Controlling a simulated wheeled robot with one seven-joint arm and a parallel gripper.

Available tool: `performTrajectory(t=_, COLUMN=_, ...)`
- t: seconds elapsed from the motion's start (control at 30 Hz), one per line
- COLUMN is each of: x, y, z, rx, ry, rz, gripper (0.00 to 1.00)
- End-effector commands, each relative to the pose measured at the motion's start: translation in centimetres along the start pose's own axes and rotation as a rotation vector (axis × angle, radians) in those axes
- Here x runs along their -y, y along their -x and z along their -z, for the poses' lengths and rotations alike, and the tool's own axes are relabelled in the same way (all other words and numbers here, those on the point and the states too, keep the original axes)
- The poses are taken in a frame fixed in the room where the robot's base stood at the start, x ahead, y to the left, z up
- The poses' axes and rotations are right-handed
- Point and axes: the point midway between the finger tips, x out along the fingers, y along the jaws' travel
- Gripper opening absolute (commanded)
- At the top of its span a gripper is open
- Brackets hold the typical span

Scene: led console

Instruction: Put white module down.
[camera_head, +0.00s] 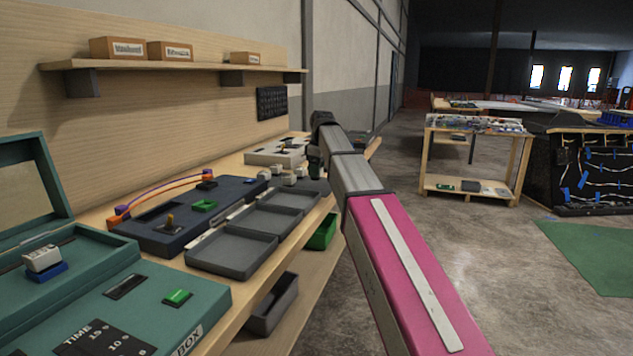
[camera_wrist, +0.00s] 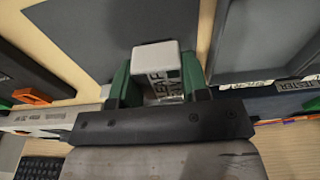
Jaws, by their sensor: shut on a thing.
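A white module (camera_wrist: 160,65) with dark lettering on its side is held between the green fingers of my gripper (camera_wrist: 157,80) in the wrist view. The gripper is shut on it, above or near a dark grey flat surface (camera_wrist: 95,35). In the head view my gripper (camera_head: 315,160) is at the far end of the bench, beside several small white blocks (camera_head: 277,169). I cannot tell there which block, if any, is the held one. The module's underside and any contact below it are hidden.
Shallow grey trays (camera_head: 232,253) line the bench's front edge. A dark blue console (camera_head: 165,236) with orange and purple cables lies behind them. A teal box (camera_head: 205,300) is nearest. A white-grey device (camera_head: 272,153) stands farther back. A green bin (camera_head: 322,233) is below the bench edge.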

Motion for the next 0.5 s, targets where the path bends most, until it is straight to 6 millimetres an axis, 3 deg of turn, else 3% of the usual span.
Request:
performTrajectory(t=0.17, x=-0.1, y=-1.1, z=-0.3, rx=0.001, ry=0.0, rz=0.001, gripper=0.18)
performTrajectory(t=0.4, x=-0.1, y=-4.0, z=-0.6, rx=0.001, ry=0.0, rz=0.001, gripper=0.18)
performTrajectory(t=0.5, x=-0.1, y=-4.2, z=-0.6, rx=0.001, ry=0.0, rz=0.0, gripper=0.18)
